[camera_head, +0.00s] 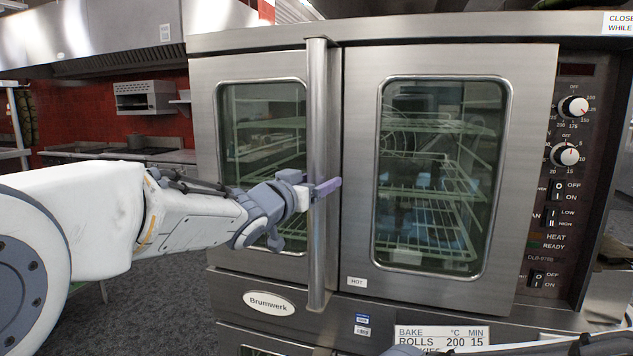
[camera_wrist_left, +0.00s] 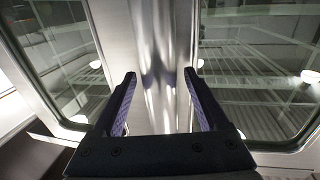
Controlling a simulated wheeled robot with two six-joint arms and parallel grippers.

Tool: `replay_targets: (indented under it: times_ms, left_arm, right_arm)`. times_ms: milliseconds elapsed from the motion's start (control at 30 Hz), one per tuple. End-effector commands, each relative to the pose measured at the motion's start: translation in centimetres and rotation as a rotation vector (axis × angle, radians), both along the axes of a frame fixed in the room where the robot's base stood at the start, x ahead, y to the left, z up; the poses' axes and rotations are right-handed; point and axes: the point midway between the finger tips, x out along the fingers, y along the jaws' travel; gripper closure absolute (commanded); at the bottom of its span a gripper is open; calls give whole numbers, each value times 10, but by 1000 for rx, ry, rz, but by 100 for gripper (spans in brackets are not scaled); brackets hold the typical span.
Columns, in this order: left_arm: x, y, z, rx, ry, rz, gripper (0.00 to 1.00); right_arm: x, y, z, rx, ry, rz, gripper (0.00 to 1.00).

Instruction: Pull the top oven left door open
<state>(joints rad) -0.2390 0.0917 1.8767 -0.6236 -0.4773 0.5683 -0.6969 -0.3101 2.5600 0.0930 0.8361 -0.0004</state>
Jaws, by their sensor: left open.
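The top oven's left door (camera_head: 204,130) is steel with a window and looks shut. A tall vertical bar handle (camera_head: 317,90) runs down its right edge. My left gripper (camera_head: 322,188) reaches in from the left at about mid-height of the handle. In the left wrist view the open fingers (camera_wrist_left: 160,95) stand one on each side of the handle (camera_wrist_left: 157,50), with gaps showing between fingers and bar. The right door (camera_head: 530,150) with its larger window also looks shut. Part of my right arm (camera_head: 590,345) shows at the bottom right edge; its fingers cannot be made out.
A control panel with knobs (camera_head: 573,107) and switches is at the right of the oven. A lower oven (camera_head: 250,345) sits beneath, with a label card (camera_head: 440,335). A stove counter (camera_head: 140,154) stands behind on the left. Grey floor (camera_head: 130,310) is clear at the lower left.

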Motion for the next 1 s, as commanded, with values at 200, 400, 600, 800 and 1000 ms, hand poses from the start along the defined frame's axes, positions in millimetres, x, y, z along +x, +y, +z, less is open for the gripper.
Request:
replay_targets:
  times_ms: [200, 400, 600, 800, 1000]
  left_arm:
    - [0, 0, 0, 0, 0, 0, 85]
    - [0, 0, 0, 0, 0, 0, 100]
    - [0, 0, 0, 0, 0, 0, 100]
    - [0, 0, 0, 0, 0, 0, 100]
    - [-1, 0, 0, 0, 0, 0, 100]
  right_arm:
    - [0, 0, 0, 0, 0, 0, 100]
    - [0, 0, 0, 0, 0, 0, 100]
    - [0, 0, 0, 0, 0, 0, 100]
    - [0, 0, 0, 0, 0, 0, 100]
    - [0, 0, 0, 0, 0, 0, 100]
